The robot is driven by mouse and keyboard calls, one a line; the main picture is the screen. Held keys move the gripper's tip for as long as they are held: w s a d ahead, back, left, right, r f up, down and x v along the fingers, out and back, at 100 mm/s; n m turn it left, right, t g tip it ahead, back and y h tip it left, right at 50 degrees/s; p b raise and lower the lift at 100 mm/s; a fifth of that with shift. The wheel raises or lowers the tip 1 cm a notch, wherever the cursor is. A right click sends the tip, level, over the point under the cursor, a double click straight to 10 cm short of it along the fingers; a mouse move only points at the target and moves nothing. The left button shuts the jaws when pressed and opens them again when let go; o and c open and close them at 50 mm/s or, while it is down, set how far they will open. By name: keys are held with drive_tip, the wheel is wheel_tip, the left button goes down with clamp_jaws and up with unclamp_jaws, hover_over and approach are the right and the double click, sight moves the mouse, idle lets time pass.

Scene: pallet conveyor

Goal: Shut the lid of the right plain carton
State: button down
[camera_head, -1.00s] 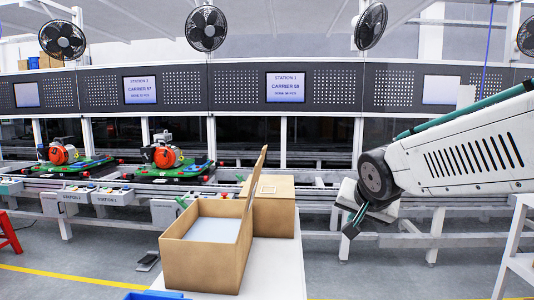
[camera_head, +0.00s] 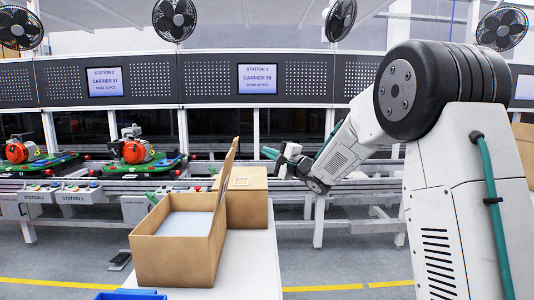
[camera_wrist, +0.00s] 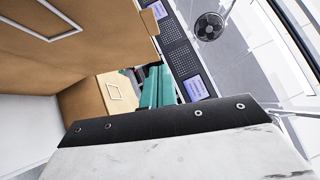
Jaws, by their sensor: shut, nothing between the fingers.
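A plain brown carton (camera_head: 172,260) stands open on the white table, with a pale flat thing (camera_head: 185,224) inside. Its lid (camera_head: 224,185) stands upright along the right side. The lid's outer face, with a white square outline, also fills the upper left of the wrist view (camera_wrist: 85,45). My gripper (camera_head: 268,153) is right of the lid, its teal fingers shut and empty, pointing left. The fingers also show in the wrist view (camera_wrist: 155,86), right of the lid; I cannot tell whether they touch it.
A closed brown carton (camera_head: 247,205) stands right behind the open one; its top also shows in the wrist view (camera_wrist: 117,91). A conveyor (camera_head: 340,200) runs behind, carrying engines (camera_head: 133,151). A blue bin (camera_head: 130,296) is at the front. Floor right of the table is clear.

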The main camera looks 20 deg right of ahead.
drive_tip(key=w+a+r, duration=0.2)
drive_tip(key=w+a, duration=0.4)
drive_tip(key=w, duration=0.1)
drive_tip(key=shift+w+a, duration=0.25)
drive_tip(key=shift+a, duration=0.15)
